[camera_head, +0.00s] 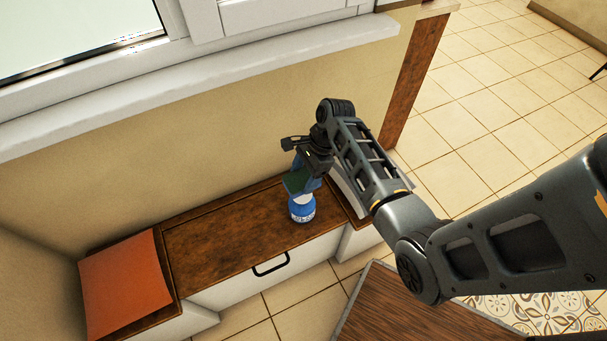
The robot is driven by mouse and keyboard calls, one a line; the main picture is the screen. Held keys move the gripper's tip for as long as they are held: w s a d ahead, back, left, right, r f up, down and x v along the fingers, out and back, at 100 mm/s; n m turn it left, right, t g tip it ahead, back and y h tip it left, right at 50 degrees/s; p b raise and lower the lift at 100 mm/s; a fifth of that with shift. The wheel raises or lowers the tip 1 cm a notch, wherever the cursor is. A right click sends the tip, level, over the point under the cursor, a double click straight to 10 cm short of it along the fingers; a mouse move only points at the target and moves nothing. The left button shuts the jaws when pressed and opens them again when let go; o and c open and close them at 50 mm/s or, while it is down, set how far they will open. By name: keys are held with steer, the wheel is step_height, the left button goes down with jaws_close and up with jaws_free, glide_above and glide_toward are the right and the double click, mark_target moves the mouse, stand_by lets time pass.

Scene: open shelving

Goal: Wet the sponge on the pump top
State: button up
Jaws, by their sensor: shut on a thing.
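My gripper (303,163) reaches down over the brown counter from the right, above a small blue-and-white bottle (302,210). The bottle stands upright on the counter near its front edge. The dark green and blue sponge (296,183) is between my fingers, right at the top of the bottle. My gripper is shut on the sponge. The pump top is hidden behind the sponge and fingers, so I cannot tell whether the sponge touches it.
The brown counter (215,236) is bare to the left of the bottle, up to an orange sheet (120,283) at the far left. A wall and window sill (200,91) rise behind. A drawer handle (271,265) is below. A dark wooden tabletop (415,312) stands in front.

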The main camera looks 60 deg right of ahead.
mark_target(304, 185)
steer(key=shift+f+b, duration=2.5)
steer(key=shift+f, duration=0.05)
steer(key=shift+f+b, duration=0.4)
steer(key=shift+f, duration=0.6)
steer(key=shift+r, duration=0.1)
step_height(304, 185, up, 7)
steer(key=p, duration=0.8)
stand_by(0.4)
stand_by(0.7)
